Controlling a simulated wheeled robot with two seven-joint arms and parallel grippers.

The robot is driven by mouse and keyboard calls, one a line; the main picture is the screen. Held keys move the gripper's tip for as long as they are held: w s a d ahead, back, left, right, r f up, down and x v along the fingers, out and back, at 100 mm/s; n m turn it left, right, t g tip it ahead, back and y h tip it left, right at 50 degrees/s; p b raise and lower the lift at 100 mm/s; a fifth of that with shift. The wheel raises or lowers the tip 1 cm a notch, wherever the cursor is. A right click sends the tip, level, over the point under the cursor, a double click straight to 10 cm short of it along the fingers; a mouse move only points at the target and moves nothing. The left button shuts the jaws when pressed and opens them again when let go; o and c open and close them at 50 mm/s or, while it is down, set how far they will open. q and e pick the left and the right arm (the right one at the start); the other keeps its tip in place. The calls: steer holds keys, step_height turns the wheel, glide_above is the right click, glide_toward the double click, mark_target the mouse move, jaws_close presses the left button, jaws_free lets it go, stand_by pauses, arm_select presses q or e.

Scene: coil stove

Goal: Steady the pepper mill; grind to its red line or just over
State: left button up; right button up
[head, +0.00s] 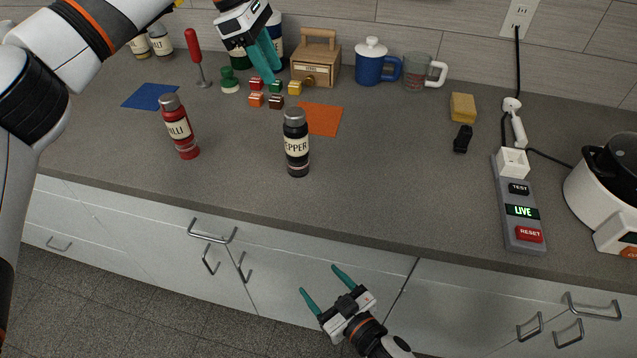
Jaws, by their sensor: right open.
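The pepper mill (297,160), dark with a grey cap and a cream PEPPER label, stands upright on the counter near its front edge. I cannot make out a red line on it for certain. My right gripper (320,280) is open and empty, in front of and below the counter edge, apart from the mill. My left gripper (272,75) is at the back of the counter, above and behind the mill, its fingers pointing down near several small coloured blocks. Its fingers overlap in this view, so its opening is unclear.
A red chilli mill (184,147) stands left of the pepper mill. An orange mat (324,120) lies just behind it, a blue mat (150,96) further left. A wooden grinder box (316,60) and blue mug (369,68) stand behind.

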steer(key=a+r+n+t+y, duration=0.1)
steer(key=a+r+t+y, duration=0.1)
steer(key=r, duration=0.9)
steer(key=a+r+t+y, duration=0.1)
steer(key=a+r+y, duration=0.1)
steer(key=r, duration=0.8)
steer(key=m+h, duration=0.3)
steer(key=h, duration=0.2)
glide_toward(294, 148)
steer(key=f, duration=0.1)
steer(key=w+f, duration=0.1)
steer(key=f, duration=0.1)
steer(key=shift+w+d+f, duration=0.15)
steer(key=shift+w+f, duration=0.1)
steer(key=shift+w, duration=0.15)
steer(key=shift+w+f, duration=0.1)
steer(key=shift+w, duration=0.6)
steer(key=x, duration=1.1)
steer(key=c, duration=1.1)
